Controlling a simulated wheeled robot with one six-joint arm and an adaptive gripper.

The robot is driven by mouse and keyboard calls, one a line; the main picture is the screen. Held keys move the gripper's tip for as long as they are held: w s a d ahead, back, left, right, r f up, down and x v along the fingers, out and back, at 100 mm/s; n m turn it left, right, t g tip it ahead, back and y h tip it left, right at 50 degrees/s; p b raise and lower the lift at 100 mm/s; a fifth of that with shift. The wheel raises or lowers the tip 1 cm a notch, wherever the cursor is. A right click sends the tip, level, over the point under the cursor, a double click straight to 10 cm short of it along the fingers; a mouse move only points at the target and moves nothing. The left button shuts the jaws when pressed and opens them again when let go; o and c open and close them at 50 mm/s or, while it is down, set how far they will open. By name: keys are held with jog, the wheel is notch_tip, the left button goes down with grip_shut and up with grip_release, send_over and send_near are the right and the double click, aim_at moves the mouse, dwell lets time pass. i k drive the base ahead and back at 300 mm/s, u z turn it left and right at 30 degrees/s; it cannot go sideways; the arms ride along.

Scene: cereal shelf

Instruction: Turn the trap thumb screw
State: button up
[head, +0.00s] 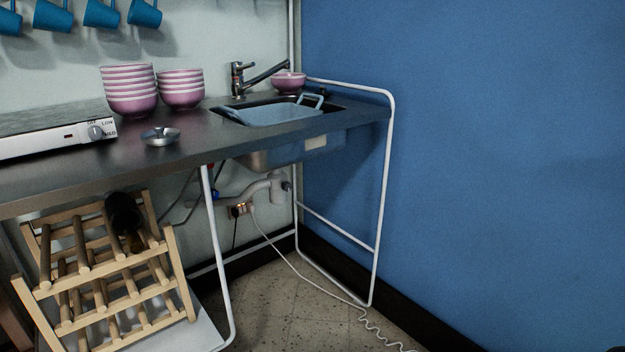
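The sink trap (262,187) shows under the sink basin as a curved white pipe near the wall corner. A small grey fitting (287,186) sits at its right end. The thumb screw is too small to make out for certain. My gripper is not in this view, so its distance from the trap cannot be told.
The steel sink basin (290,152) hangs from the dark counter (205,135). White frame legs (212,250) and a side frame (384,190) flank the space below. A plug and socket (238,210) with a white cord and a wooden rack (85,280) are nearby.

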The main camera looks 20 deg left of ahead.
aim_at(286, 186)
jog(key=u, duration=0.3)
jog(key=i, duration=0.85)
jog(key=u, duration=0.55)
